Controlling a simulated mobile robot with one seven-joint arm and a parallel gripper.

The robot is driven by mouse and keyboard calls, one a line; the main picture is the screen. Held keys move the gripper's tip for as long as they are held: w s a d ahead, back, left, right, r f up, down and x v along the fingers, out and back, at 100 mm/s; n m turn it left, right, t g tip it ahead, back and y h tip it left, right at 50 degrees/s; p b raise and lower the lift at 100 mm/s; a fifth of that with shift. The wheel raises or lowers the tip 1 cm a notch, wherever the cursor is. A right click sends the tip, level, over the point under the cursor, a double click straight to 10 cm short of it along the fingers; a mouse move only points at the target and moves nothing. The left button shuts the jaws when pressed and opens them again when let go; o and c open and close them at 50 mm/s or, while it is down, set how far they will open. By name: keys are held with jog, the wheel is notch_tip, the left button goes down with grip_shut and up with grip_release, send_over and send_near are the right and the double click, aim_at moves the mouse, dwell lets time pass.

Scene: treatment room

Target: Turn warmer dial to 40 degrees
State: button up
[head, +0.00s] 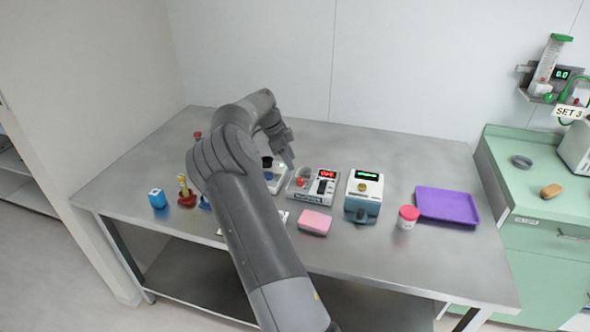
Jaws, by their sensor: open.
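My gripper (290,160) is open and empty above the steel table, at the back left of a pale device with a red display (326,174). This device (314,189) has a round grey part and a red part on its left side; the display text is too small to read surely. To its right stands a white and teal device (361,206) with a green-lit display (367,175) and a brassy round part (362,188) on its front. I cannot tell for sure which device is the warmer, and no dial marks are readable. My gripper appears apart from both devices.
My arm hides part of the table's middle. The back right is clear. A green counter (515,190) stands at right.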

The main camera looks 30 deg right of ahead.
jog(key=v, duration=0.2)
jog(key=shift+a+r, duration=0.1)
jog(key=shift+r, duration=0.2)
jog(key=s+a+r+n+t+y, duration=0.2)
jog(key=s+a+r+n, duration=0.45)
jog(key=s, duration=0.35)
jog(key=s+a+r+n+t+y, duration=0.25)
jog(key=s+a+r+n, duration=0.45)
jog(key=s, duration=0.4)
jog(key=s+a+n+t, duration=0.1)
jog(key=s+a+n, duration=0.2)
jog(key=s, duration=0.3)
jog(key=s+a+f+n+t, duration=0.1)
jog(key=s+a+n, duration=0.3)
jog(key=s, duration=0.3)
jog(key=s+a+n+t, duration=0.1)
jog(key=s+a+n, duration=0.2)
jog(key=s, duration=0.4)
jog(key=shift+a+f, duration=0.2)
jog(key=shift+a, duration=0.3)
